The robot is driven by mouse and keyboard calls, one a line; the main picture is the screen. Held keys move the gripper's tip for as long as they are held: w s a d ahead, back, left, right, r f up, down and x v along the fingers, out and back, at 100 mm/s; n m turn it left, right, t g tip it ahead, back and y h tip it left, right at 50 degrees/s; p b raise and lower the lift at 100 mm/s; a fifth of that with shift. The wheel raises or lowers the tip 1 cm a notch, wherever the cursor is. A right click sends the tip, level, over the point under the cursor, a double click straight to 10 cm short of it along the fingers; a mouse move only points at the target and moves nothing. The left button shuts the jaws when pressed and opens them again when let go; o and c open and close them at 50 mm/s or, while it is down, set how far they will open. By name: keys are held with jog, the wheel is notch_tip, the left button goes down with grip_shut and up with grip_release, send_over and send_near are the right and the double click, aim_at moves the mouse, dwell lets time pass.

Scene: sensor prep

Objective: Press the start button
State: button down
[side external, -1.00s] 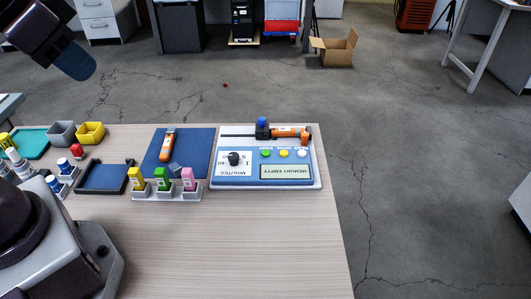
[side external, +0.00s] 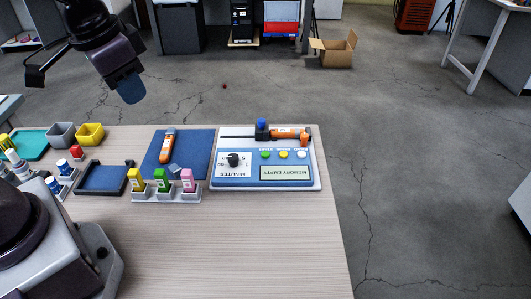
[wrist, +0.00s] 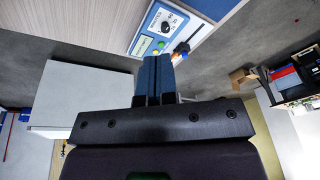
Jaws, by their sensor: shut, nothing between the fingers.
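A blue-and-white control panel (side external: 222,182) lies near the right end of the table. Its display reads MEMORY EMPTY. A green button (side external: 265,154), a yellow button (side external: 284,155) and a white button (side external: 302,155) sit in a row above the display, with labels too small to read surely, so I cannot tell which is start. My gripper (side external: 131,92) is shut and empty, high above the table's far edge, left of the panel and apart from it. In the wrist view its blue fingers (wrist: 153,80) are together, and the panel (wrist: 150,22) shows beyond them.
On the panel are a black dial (side external: 233,159), a blue-topped part (side external: 262,127) and an orange device (side external: 290,133). Left of it are a blue mat (side external: 195,146) with an orange tool, a rack of coloured bottles (side external: 165,195) and bins. The front table area is clear.

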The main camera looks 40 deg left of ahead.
jog(key=w+f+m, duration=0.2)
jog(key=w+f, duration=0.6)
jog(key=w, duration=0.1)
jog(key=m+t, duration=0.3)
jog(key=m, duration=0.1)
send_near(266, 155)
jog(key=shift+y, duration=0.3)
jog(key=a+r, duration=0.1)
jog(key=s+a+r, duration=0.1)
jog(key=a+r, duration=0.1)
jog(key=shift+s+a, duration=0.1)
jog(key=shift+s, duration=0.25)
jog(key=w+d+r+m+t+h, duration=0.1)
jog(key=w+d+m+t+h, duration=0.1)
jog(key=w, duration=0.4)
jog(key=shift+w+d+m+t, duration=0.3)
jog(key=shift+d+m+t, duration=0.25)
jog(key=shift+m, duration=0.35)
jog(key=shift+r, duration=0.15)
jog(key=shift+f, duration=4.4)
jog(key=shift+f, duration=0.1)
jog(key=shift+f, duration=0.3)
